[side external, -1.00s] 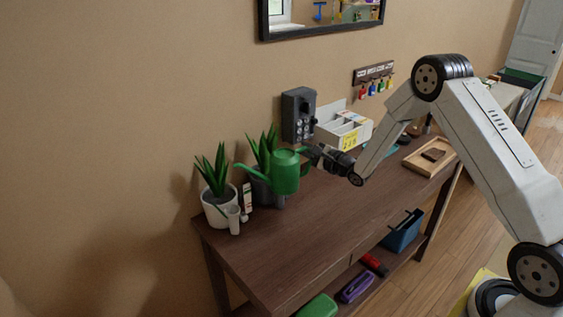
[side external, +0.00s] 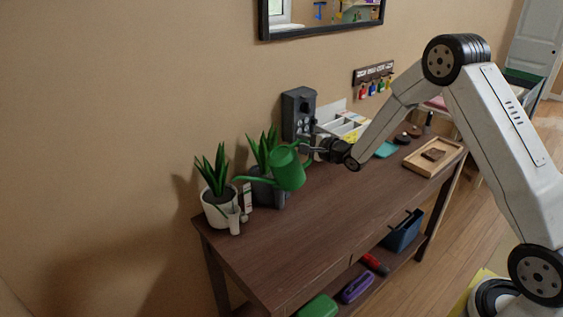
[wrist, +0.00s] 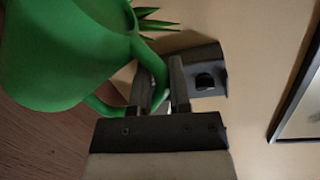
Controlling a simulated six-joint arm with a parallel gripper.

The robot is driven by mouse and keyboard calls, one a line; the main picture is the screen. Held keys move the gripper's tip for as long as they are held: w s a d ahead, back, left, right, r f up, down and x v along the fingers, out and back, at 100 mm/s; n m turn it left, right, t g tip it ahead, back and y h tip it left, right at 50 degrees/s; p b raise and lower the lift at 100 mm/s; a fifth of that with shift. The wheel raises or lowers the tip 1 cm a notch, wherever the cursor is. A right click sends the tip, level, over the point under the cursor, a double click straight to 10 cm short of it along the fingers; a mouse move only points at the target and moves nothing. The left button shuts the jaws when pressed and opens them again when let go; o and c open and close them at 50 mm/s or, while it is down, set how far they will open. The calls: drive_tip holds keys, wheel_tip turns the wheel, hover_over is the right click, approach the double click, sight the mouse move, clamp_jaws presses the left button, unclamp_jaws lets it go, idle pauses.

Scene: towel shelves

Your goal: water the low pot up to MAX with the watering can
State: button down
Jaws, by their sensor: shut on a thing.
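My gripper (side external: 318,148) is shut on the handle of the green watering can (side external: 287,168). In the wrist view the can (wrist: 65,50) fills the upper left, with its handle between the two fingers (wrist: 165,88). The can is held above the table and tilted, its spout pointing left and slightly down toward the white pot. The white pot (side external: 219,213) with a spiky plant stands at the table's left end, with a small pale funnel-like spout (side external: 234,222) at its front. A dark grey pot (side external: 262,191) with a similar plant stands behind the can. Water and any level mark cannot be made out.
The brown table (side external: 300,232) has a clear front half. A grey wall box (side external: 298,114), a white divided organiser (side external: 345,128) and a wooden tray (side external: 432,157) are along the back and right. A white marked card (side external: 247,196) stands between the pots.

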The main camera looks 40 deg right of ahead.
drive_tip(key=shift+a+r, duration=0.15)
drive_tip(key=shift+r, duration=0.15)
drive_tip(key=shift+f, duration=0.15)
idle(0.5)
drive_tip(key=shift+d+f, duration=0.15)
drive_tip(key=shift+d, duration=0.1)
drive_tip(key=shift+s+d+f+m+t, duration=0.2)
drive_tip(key=shift+d+f+m+t, duration=0.3)
drive_tip(key=shift+m, duration=0.4)
drive_tip(key=shift+d+f+m, duration=0.15)
drive_tip(key=shift+f+m, duration=0.35)
drive_tip(key=shift+f, duration=0.15)
drive_tip(key=shift+d+f+m+y, duration=0.15)
drive_tip(key=shift+f+m+y, duration=0.15)
drive_tip(key=shift+f+m, duration=0.1)
drive_tip(key=shift+r, duration=0.15)
